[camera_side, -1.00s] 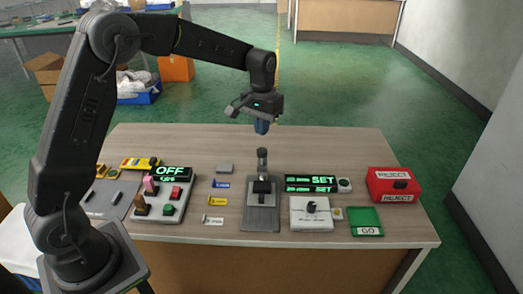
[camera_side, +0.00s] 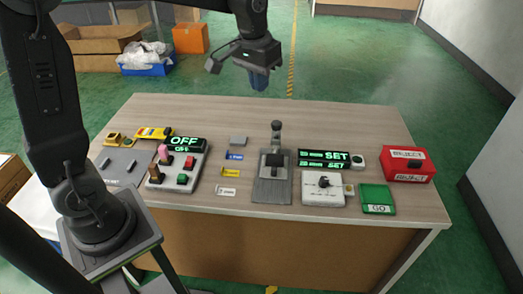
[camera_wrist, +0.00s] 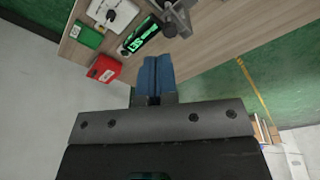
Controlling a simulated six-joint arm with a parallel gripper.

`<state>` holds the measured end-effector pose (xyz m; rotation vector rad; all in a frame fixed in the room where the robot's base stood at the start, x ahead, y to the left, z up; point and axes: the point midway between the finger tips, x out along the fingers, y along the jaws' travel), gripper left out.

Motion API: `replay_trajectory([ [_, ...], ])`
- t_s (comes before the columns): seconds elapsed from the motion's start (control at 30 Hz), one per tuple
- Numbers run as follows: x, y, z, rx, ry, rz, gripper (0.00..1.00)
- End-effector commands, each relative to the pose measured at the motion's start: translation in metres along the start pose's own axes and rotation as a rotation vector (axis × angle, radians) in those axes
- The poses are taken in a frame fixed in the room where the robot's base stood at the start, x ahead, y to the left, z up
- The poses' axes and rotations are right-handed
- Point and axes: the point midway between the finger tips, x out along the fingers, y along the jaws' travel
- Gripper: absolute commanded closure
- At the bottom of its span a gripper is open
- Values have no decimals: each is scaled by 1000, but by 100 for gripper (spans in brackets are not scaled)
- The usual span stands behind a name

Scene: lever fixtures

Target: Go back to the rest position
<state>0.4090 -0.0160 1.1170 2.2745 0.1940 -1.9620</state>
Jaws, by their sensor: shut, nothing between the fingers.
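My gripper (camera_side: 259,82) is raised in the air above the back edge of the table in the side view, clear of everything. Its blue fingers are shut together with nothing between them, as the wrist view also shows (camera_wrist: 153,72). The lever fixture (camera_side: 272,190) stands at the middle of the table on a grey plate, its dark knob up. My gripper is above and behind this lever, apart from it. Part of the fixture shows at the top of the wrist view (camera_wrist: 178,20).
On the wooden table (camera_side: 330,120) are an OFF switch panel (camera_side: 177,170), green SET displays (camera_side: 324,159), a white dial box (camera_side: 322,187), a red REJECT box (camera_side: 408,164) and a green GO tray (camera_side: 377,198). Orange and cardboard boxes stand on the floor behind. The air around my gripper is clear.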

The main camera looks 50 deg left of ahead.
Motion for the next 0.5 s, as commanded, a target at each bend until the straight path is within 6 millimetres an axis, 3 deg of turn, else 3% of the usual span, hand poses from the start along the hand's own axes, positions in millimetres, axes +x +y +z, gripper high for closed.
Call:
replay_trajectory([
  [0.03,-14,1,19,16,34,4,100],
  [0.2,-40,2,77,68,130,17,100],
  [0.37,-49,0,133,115,220,29,100],
  [0.5,-46,-2,172,150,286,37,100],
])
